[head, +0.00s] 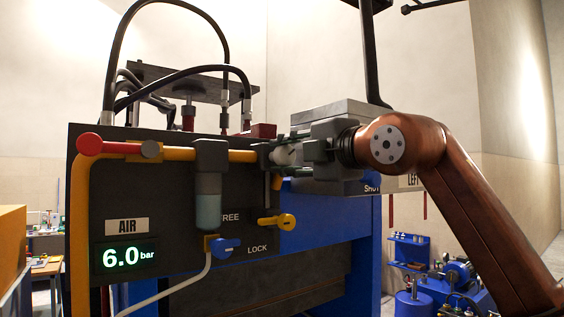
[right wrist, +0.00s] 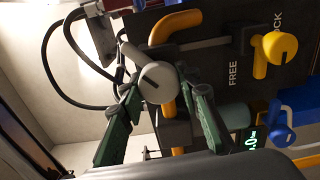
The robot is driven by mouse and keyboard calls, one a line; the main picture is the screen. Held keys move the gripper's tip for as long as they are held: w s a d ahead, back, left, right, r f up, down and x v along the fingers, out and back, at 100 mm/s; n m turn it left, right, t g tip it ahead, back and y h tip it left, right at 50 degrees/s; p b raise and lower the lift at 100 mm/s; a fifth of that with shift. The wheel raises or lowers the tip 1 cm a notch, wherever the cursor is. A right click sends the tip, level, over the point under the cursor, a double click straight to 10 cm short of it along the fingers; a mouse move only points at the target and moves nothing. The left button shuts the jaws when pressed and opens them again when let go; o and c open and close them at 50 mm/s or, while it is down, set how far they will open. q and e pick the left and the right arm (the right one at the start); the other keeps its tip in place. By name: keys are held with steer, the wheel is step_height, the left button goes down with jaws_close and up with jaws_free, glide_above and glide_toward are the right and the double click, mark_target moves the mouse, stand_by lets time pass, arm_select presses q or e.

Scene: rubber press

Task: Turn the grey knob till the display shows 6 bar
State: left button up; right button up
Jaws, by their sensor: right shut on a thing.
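The display (head: 127,256) on the dark panel reads 6.0 bar in green, under an AIR label. The grey knob (head: 286,154) sits at the right end of the yellow pipe, partly hidden by my fingers. It also shows in the right wrist view (right wrist: 158,83) as a pale round cap. My right gripper (head: 287,149) comes in from the right and is shut on the knob, with a green finger on either side of it. My left gripper is not in view.
A red-handled lever (head: 103,146) lies along the pipe at left. A yellow key-like handle (head: 277,222) is by the FREE and LOCK marks, below the knob. A blue valve handle (head: 224,246) sits lower left of it. Black hoses (head: 167,76) arch above.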

steer(key=shift+d+r+m, duration=0.1)
steer(key=shift+r+m, duration=0.05)
steer(key=shift+m, duration=0.25)
steer(key=o, duration=1.1)
steer(key=shift+d, duration=0.1)
steer(key=shift+o, duration=0.5)
steer(key=v, duration=1.2)
steer(key=shift+a, duration=0.25)
